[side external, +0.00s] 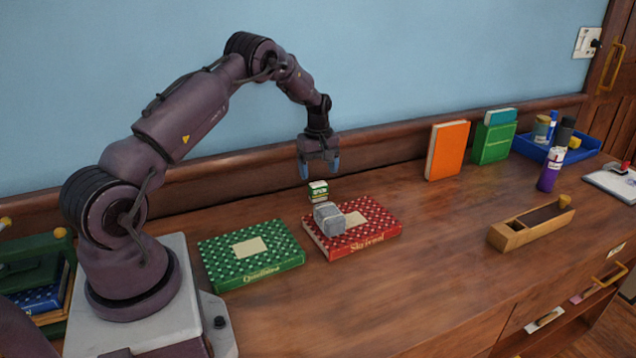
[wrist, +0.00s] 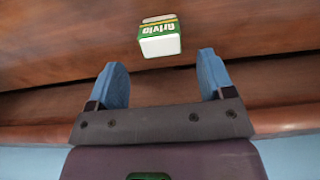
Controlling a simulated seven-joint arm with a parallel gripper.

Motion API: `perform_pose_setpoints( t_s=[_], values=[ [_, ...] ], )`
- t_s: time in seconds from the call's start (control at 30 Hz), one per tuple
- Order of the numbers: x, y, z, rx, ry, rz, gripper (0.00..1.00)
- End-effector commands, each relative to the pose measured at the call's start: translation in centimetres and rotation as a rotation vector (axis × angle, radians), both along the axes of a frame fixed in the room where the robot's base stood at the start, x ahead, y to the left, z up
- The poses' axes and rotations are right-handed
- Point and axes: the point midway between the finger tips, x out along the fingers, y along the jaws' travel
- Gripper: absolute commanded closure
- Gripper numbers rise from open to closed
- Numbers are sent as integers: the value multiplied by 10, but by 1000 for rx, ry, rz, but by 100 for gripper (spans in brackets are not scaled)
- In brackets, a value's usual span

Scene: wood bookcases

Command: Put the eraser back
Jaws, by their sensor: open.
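A small block with a green-and-white lettered sleeve (side external: 318,190), which looks like the eraser, stands on the desk behind the red book. It also shows in the wrist view, where the eraser (wrist: 160,37) lies beyond the fingertips, roughly in line with the gap between them. My gripper (side external: 320,170) is open and empty, pointing down above the eraser and apart from it. In the wrist view, the two blue fingers of my gripper (wrist: 163,72) are spread wide with nothing between them. The eraser's lower part is partly hidden in the side view.
A grey block (side external: 328,218) rests on the red book (side external: 375,223), close to the eraser. A green book (side external: 280,262) lies to the left. A wooden box with an open slot (side external: 515,236) is at right. Upright books and a blue tray (side external: 586,146) stand behind.

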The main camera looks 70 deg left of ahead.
Motion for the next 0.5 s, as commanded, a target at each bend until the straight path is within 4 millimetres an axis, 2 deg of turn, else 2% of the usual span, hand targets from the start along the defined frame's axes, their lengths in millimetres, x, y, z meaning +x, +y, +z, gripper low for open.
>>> perform_pose_setpoints(
  t_s=[0.03, 0.2, 0.4, 0.5],
  values=[
    [0, 0, 13, 2, -2, -1, 25],
    [0, 0, 45, 2, -1, 0, 25],
    [0, -1, 65, 1, -1, -3, 25],
    [2, -10, 83, 5, -15, -36, 25]
  ],
)
